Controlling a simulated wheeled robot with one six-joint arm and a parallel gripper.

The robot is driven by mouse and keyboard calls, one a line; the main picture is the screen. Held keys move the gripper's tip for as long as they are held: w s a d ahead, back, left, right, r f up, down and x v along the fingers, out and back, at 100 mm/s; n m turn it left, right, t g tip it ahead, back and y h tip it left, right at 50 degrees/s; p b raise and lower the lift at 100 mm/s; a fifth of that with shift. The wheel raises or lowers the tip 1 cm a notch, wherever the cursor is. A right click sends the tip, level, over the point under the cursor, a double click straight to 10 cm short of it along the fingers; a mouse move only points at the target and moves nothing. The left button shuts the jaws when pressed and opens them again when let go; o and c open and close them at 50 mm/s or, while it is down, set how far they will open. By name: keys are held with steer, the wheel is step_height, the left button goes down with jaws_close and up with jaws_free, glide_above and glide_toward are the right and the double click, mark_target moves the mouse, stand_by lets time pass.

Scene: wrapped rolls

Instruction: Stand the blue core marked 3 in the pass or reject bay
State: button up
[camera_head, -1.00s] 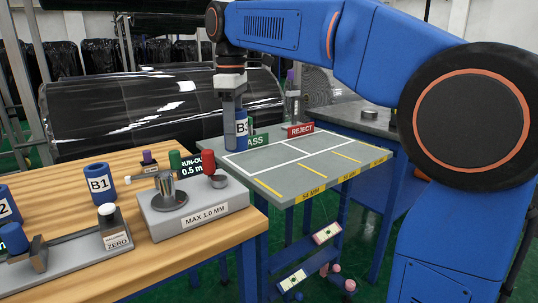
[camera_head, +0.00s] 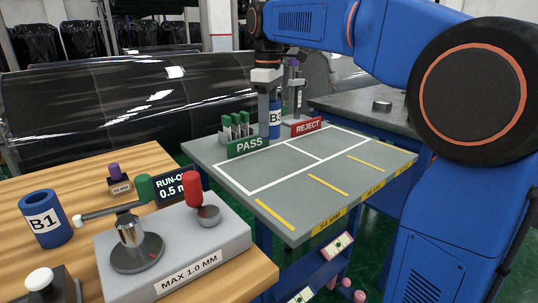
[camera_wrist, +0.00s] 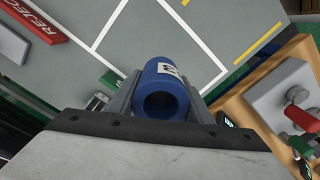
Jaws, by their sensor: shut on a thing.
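The blue core marked 3 (camera_head: 275,121) is upright in my gripper (camera_head: 269,106), at the back edge of the grey bay table (camera_head: 240,180). In the head view it appears between the green PASS sign (camera_head: 249,145) and the red REJECT sign (camera_head: 307,127). In the wrist view the core (camera_wrist: 162,92) sits between the two fingers, its open end towards the camera and the white bay lines beyond it. My gripper is shut on it. I cannot tell whether its bottom touches anything.
Several green-topped pieces (camera_head: 236,125) stand behind the PASS sign. Both white-lined bays look empty.

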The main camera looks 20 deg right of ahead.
steer(key=shift+f, duration=4.3)
steer(key=o, duration=1.3)
step_height(320, 180, up, 12)
steer(key=shift+r, duration=0.1)
steer(key=shift+s, duration=0.1)
